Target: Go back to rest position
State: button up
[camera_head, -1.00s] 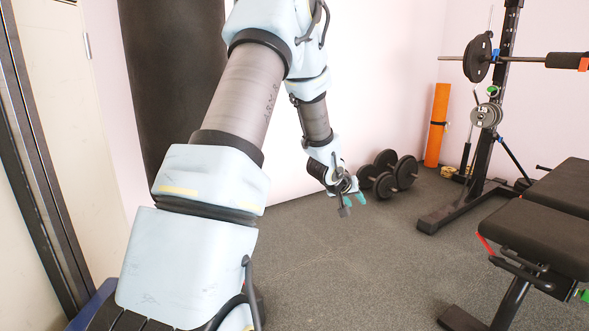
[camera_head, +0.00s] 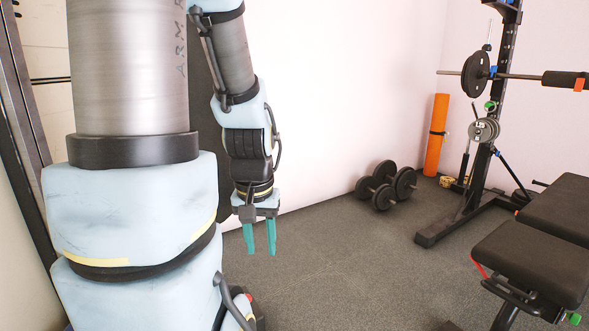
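My gripper (camera_head: 259,240) hangs at the end of my folded arm, left of the middle of the head view. Its two teal fingers point down and stand apart with a gap between them. Nothing shows between the fingers. It is in front of the white wall's foot and the dark floor, apart from every object. My own arm links fill the left of the view and hide what is behind them.
Dumbbells (camera_head: 384,188) lie on the dark speckled floor (camera_head: 340,260) by the wall. An orange rolled mat (camera_head: 437,135) stands in the corner. A rack (camera_head: 495,130) with a barbell and a black padded bench (camera_head: 535,258) are at right. The middle floor is clear.

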notch_tip(320, 180, up, 32)
jog(key=p, duration=2.9)
jog(key=shift+f+p, duration=0.2)
jog(key=shift+p, duration=0.15)
jog(key=shift+o, duration=0.4)
